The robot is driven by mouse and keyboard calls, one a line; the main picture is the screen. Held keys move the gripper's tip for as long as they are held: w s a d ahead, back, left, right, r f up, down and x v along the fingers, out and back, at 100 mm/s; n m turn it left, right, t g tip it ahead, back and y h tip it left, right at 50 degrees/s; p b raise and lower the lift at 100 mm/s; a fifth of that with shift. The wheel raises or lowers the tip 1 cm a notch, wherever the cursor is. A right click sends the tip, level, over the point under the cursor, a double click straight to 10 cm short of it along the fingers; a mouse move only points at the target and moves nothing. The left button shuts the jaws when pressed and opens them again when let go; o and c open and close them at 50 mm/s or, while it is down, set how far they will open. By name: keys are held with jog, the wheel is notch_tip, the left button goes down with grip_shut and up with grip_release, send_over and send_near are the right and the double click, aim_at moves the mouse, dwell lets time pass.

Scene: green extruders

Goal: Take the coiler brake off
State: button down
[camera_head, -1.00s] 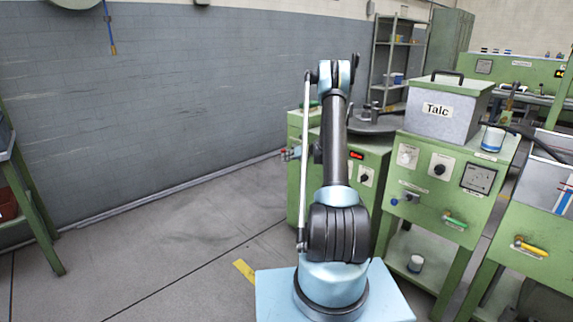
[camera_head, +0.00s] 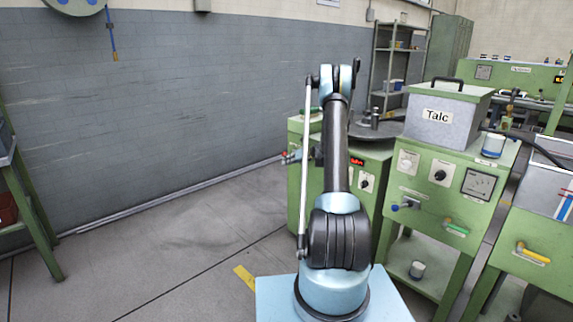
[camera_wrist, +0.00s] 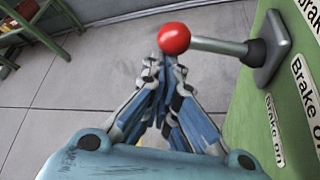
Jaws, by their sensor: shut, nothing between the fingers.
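The brake lever is a grey rod with a red ball knob (camera_wrist: 174,38) in the wrist view. The rod runs right to a dark mounting plate (camera_wrist: 268,48) on a green panel. Labels on the panel read "Brake" and "Brake on" (camera_wrist: 275,132). My gripper (camera_wrist: 158,66) is shut and empty, its fingertips just below the knob in the picture. I cannot tell whether they touch it. My gripper is mostly hidden there behind my arm.
A grey Talc box (camera_head: 445,115) stands on a green control cabinet (camera_head: 432,220) at right. A brick wall (camera_head: 180,100) is behind at left. The floor (camera_head: 150,255) at left is free. A green frame (camera_head: 35,215) stands at far left.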

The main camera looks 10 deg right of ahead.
jog(key=s+d, duration=0.6)
jog(key=s, duration=0.1)
jog(key=shift+r, duration=0.4)
jog(key=shift+s, duration=0.1)
